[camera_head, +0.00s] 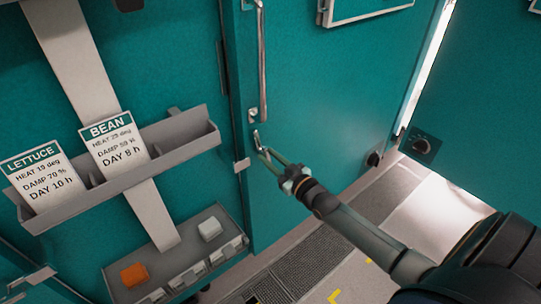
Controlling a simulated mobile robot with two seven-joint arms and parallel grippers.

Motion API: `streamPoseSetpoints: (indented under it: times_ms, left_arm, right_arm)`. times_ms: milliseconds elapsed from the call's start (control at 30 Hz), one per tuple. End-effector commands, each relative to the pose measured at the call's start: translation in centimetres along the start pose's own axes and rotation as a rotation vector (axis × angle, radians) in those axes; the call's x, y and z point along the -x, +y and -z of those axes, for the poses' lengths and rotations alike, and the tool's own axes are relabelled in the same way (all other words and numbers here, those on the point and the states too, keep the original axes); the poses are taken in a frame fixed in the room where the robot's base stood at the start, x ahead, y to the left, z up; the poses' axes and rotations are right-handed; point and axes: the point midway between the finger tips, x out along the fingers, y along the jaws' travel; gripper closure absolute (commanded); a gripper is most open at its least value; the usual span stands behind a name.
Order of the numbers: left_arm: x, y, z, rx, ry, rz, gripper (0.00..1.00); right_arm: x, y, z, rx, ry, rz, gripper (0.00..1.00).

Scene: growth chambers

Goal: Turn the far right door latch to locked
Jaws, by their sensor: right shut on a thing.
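A teal door (330,120) fills the middle of the head view, with a long vertical metal handle (262,60) near its left edge. Below the handle is a small metal latch (257,137). My right gripper (264,153) reaches in from the lower right and is shut on the latch. The fingers hide part of the latch, and its exact angle is hard to tell. My left gripper is not in view.
A grey rack (175,150) on the left holds a LETTUCE card (41,176) and a BEAN card (114,142). Another teal panel with a black knob (421,147) stands right. Floor grating (315,262) lies below.

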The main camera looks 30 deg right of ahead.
Motion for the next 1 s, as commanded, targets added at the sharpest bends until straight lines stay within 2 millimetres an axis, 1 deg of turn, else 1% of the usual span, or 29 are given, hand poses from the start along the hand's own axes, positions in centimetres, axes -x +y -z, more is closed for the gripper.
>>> streamPoseSetpoints:
  times_ms: [167, 400, 1000]
  left_arm:
    - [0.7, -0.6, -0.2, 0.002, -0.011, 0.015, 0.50]
    - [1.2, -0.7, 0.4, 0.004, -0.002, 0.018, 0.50]
    - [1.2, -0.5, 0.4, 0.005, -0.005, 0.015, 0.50]
  right_arm:
    - [0.0, -0.1, 0.2, 0.158, -0.001, 0.000, 1.00]
    - [0.0, -0.3, 0.1, 0.386, 0.000, 0.000, 1.00]
    - [0.0, -0.7, -0.4, 0.957, 0.002, -0.001, 1.00]
